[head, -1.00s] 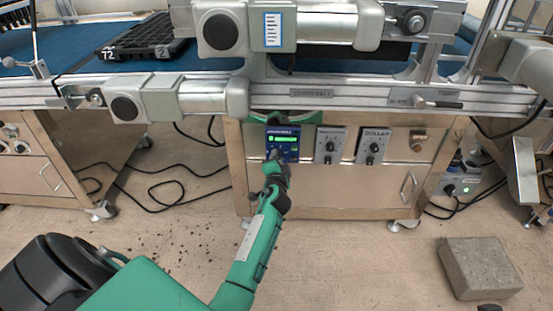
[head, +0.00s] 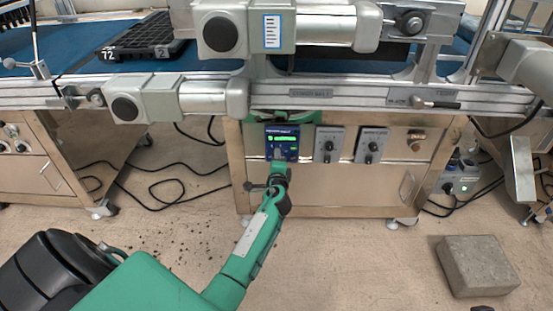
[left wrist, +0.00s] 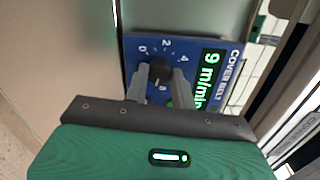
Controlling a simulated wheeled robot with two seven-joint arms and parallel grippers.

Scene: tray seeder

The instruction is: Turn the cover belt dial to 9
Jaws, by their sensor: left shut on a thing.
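The cover belt panel (head: 283,133) is a blue box on the front of the steel cabinet, with a green lit display in the head view. In the left wrist view, the panel appears turned sideways, and its display (left wrist: 209,72) reads "9 m/min" beside the words "COVER BELT". Its black dial (left wrist: 160,68) sits within a printed scale, where 0, 2 and 4 show. My left gripper (left wrist: 161,77) has its two grey fingers on either side of the dial and is shut on it. In the head view my left gripper (head: 278,157) hides the dial. My right gripper is not in view.
Two grey dial boxes (head: 329,144) (head: 371,145) are right of the blue panel. A white cylindrical motor (head: 190,98) and the conveyor rail overhang from above. Cables lie on the floor at left. A concrete block (head: 477,265) lies at lower right.

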